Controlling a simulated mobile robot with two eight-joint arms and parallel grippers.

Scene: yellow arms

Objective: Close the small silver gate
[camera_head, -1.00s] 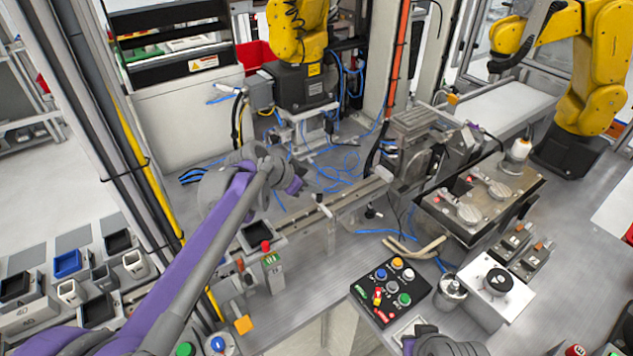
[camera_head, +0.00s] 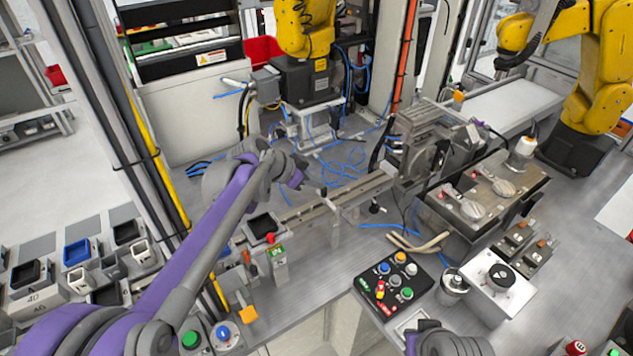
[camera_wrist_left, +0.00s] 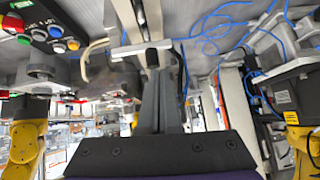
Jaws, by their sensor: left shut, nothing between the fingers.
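What looks like the small silver gate (camera_head: 334,214) is a thin upright metal plate at the front side of the long rail, in the middle of the head view. A pale metal bar (camera_wrist_left: 132,49), which may be its top edge, crosses just beyond my fingers in the left wrist view. My left gripper (camera_head: 302,175) is above the rail, just left of and behind the plate. In the left wrist view its dark fingers (camera_wrist_left: 152,57) are together and hold nothing. Whether the tip touches the bar is unclear. My right gripper is out of view.
A black button panel (camera_head: 392,285) lies on the bench right of the plate. A metal fixture block (camera_head: 480,200) stands farther right. A small box with a red button (camera_head: 276,252) is left of the plate. A yellow arm (camera_head: 305,28) stands behind.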

